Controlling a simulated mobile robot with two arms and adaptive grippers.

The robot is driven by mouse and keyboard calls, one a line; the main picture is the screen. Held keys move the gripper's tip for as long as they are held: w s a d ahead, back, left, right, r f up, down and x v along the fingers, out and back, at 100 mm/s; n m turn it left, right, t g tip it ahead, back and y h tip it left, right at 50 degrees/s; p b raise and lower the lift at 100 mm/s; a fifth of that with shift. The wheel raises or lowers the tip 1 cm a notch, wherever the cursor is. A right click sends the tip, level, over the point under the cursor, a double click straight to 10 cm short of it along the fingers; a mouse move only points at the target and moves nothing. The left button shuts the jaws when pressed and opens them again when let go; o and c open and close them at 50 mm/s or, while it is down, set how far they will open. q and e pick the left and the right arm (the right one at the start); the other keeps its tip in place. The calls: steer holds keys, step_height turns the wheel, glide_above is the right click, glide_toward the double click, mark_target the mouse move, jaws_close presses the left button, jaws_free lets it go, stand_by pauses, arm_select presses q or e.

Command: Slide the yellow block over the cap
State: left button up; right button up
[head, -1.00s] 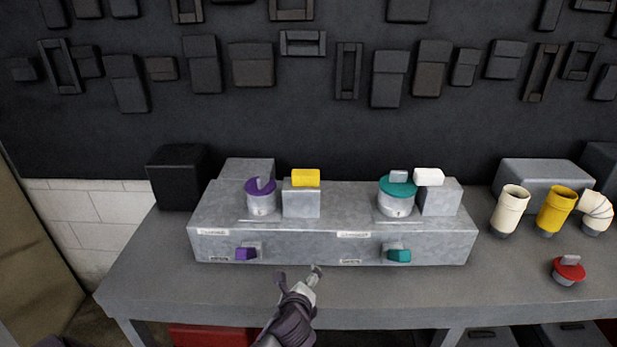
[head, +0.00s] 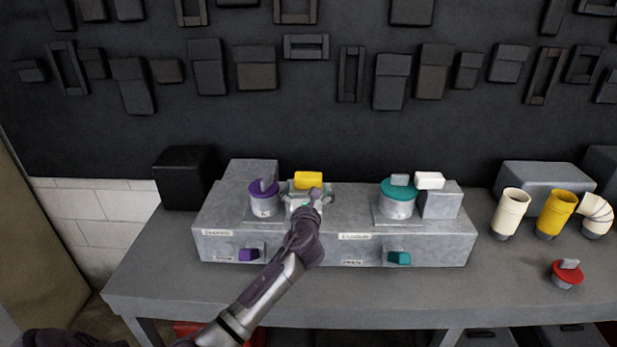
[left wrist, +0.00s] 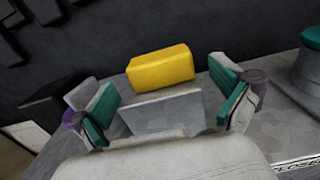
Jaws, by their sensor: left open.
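The yellow block (head: 308,180) sits on top of a grey metal stand on the duct box. It also shows in the left wrist view (left wrist: 160,68), ahead of and between the fingers. The purple cap (head: 263,190) is on a round grey collar just left of the stand. The teal cap (head: 397,188) is on a similar collar to the right, with a white block (head: 429,180) on a stand beside it. My left gripper (head: 311,195) is open in front of the yellow block, not closed on it; the left wrist view shows its teal-padded fingers (left wrist: 166,105) apart. My right gripper is not visible.
The grey duct box (head: 340,222) has a purple knob (head: 249,254) and a teal knob (head: 399,258) on its front. Cream and yellow pipe pieces (head: 556,213) and a red-capped piece (head: 567,273) stand at the right. A black box (head: 183,178) is at the left.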

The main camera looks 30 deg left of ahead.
mark_target(308, 184)
arm_select(q)
steer(key=shift+x, duration=2.15)
steer(key=shift+c, duration=0.3)
